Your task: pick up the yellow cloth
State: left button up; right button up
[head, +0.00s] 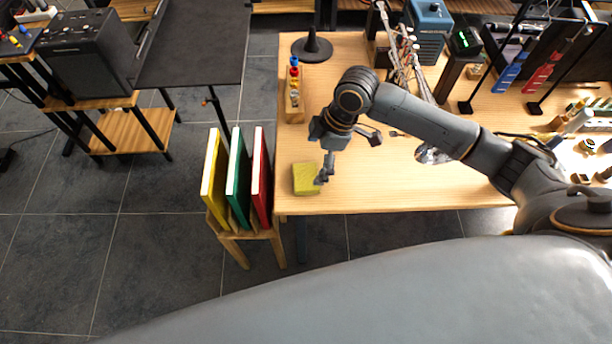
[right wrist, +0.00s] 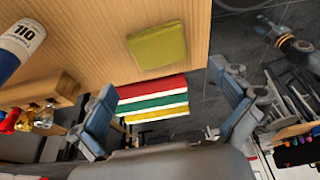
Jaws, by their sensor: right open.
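The yellow cloth (head: 305,180) is a small folded square pad lying flat on the wooden table (head: 400,190), close to its front left corner. My right gripper (head: 346,158) is just right of it in the head view, with one finger close to the cloth's right side. I cannot tell from there whether that finger touches it. In the right wrist view the cloth (right wrist: 158,46) lies beyond the spread fingers of the right gripper (right wrist: 172,100), with nothing between them. My left gripper is not in view.
Yellow, green and red books (head: 238,180) stand on a small wooden stool (head: 262,232) left of the table corner. A wooden holder with small bottles (head: 294,95) and a black stand (head: 312,48) are behind the cloth. The table front is clear right of the cloth.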

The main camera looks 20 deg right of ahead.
aim_at(307, 177)
jog(key=shift+p+x, duration=0.45)
jog(key=shift+x, duration=3.05)
jog(key=shift+d, duration=0.15)
jog(key=c, duration=0.9)
